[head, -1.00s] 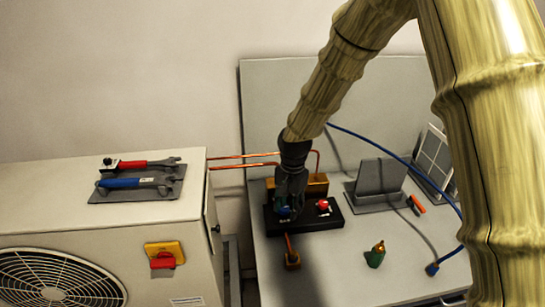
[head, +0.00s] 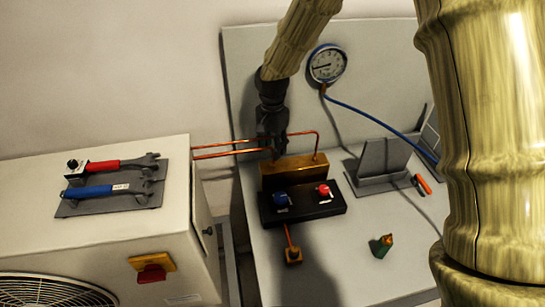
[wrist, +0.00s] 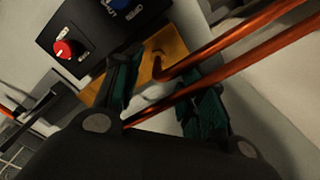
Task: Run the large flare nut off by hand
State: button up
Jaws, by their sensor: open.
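My gripper (head: 271,152) hangs beside the copper pipes (head: 225,152), at the back left of the brass block (head: 294,171). In the wrist view my gripper (wrist: 162,98) is open, with dark green fingers on both sides of a copper pipe (wrist: 215,78). A bent pipe end (wrist: 160,68) meets the yellow-brown block (wrist: 170,48) just beyond the fingers. I cannot make out the large flare nut clearly; a pale patch lies between the fingers. Whether a finger touches the pipe I cannot tell.
The black valve base (head: 325,209) has a blue knob (head: 281,199) and a red knob (head: 323,190). Two wrenches, red-handled (head: 104,167) and blue-handled (head: 92,192), lie on the unit at left. A gauge (head: 327,64) with blue hose and a green-brass fitting (head: 381,245) are at right.

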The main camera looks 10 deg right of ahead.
aim_at(273, 163)
jog(key=f, duration=0.1)
jog(key=f+p, duration=0.1)
jog(key=f, duration=0.1)
jog(key=shift+s, duration=0.3)
jog(key=shift+f+p, duration=0.3)
jog(key=shift+f, duration=1.1)
jog(key=shift+w, duration=0.1)
grip_shut()
